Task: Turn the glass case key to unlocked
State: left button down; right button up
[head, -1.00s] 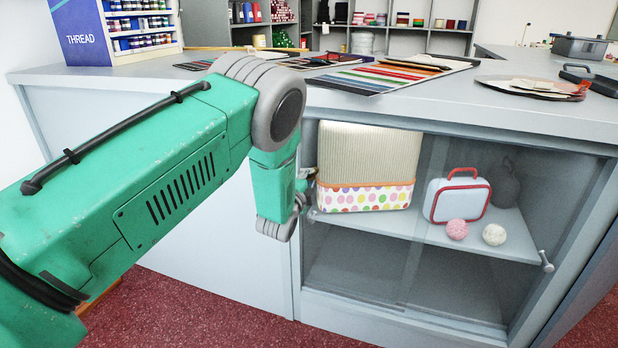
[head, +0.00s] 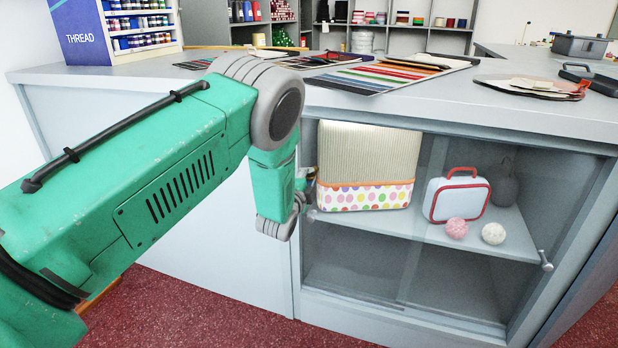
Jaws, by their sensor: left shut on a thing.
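The glass case (head: 480,262) is built into the front of the grey counter, with sliding glass doors. My left gripper (head: 304,188) is at the left edge of the case front, mostly hidden behind my green wrist. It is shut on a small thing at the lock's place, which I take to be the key. The key itself and its angle are hidden by the gripper. A small grey knob (head: 312,215) shows just below the gripper, and another knob (head: 546,261) is on the right side of the case. My right gripper is not in view.
Inside the case are a dotted padded box (head: 366,165), a small white case with red trim (head: 458,198), a pink ball (head: 456,228) and a cream ball (head: 493,233). Swatch cards (head: 385,75) lie on the counter top. A thread rack (head: 115,25) stands at the back left.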

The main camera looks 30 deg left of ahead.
pick_arm(q)
jog(key=shift+s+d+f, duration=0.1)
jog(key=shift+d+f, duration=0.1)
jog(key=shift+f, duration=0.15)
jog(key=c, duration=1.7)
grip_release()
jog(key=shift+a+r, duration=0.1)
jog(key=shift+r, duration=0.1)
jog(key=v, duration=1.2)
jog(key=shift+f, duration=0.15)
